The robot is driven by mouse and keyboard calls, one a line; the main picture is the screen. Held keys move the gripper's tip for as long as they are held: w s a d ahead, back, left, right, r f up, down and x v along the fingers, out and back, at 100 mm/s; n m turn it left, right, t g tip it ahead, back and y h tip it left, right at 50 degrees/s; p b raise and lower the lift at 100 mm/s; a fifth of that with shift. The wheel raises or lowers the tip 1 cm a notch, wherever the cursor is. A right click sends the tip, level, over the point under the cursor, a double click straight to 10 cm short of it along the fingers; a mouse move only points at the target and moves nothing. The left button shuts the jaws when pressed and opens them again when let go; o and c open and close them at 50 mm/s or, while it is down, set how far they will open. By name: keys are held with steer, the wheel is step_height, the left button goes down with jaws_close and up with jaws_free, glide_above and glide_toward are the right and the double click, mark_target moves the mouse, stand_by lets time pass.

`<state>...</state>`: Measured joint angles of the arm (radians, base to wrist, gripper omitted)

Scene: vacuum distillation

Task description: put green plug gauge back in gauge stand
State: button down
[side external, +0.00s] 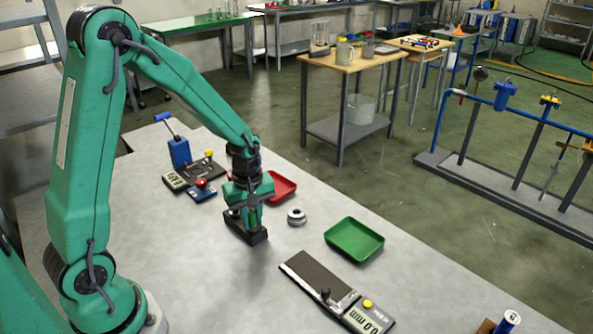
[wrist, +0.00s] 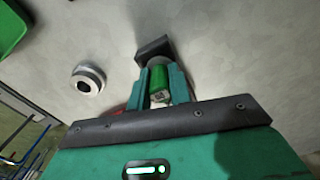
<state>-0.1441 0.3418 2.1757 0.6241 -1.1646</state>
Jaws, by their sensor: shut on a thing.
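The green plug gauge (wrist: 160,84) is between my gripper's fingers, and the gripper (wrist: 160,92) is shut on it. In the side view the gauge (side external: 252,217) shows as a small green piece between the fingers of my gripper (side external: 250,211), which points down. The gauge stand (side external: 258,237) is a black block on the grey table, directly under and around the fingertips in the side view. In the wrist view the stand (wrist: 152,47) shows beyond the gauge's far end. The gauge's lower end is hidden, so I cannot tell whether it is inside the stand.
A grey metal ring (side external: 296,217) stands right of the gripper. A red tray (side external: 284,187) lies behind it, and a green tray (side external: 354,240) lies farther right. A digital measuring device (side external: 322,280) lies in front. A blue tool (side external: 180,153) and small instruments stand at back left.

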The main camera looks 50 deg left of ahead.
steer(key=c, duration=0.6)
jaws_free()
steer(key=shift+c, duration=0.2)
steer(key=shift+r, duration=0.15)
steer(key=shift+r, duration=3.35)
steer(key=shift+r, duration=0.1)
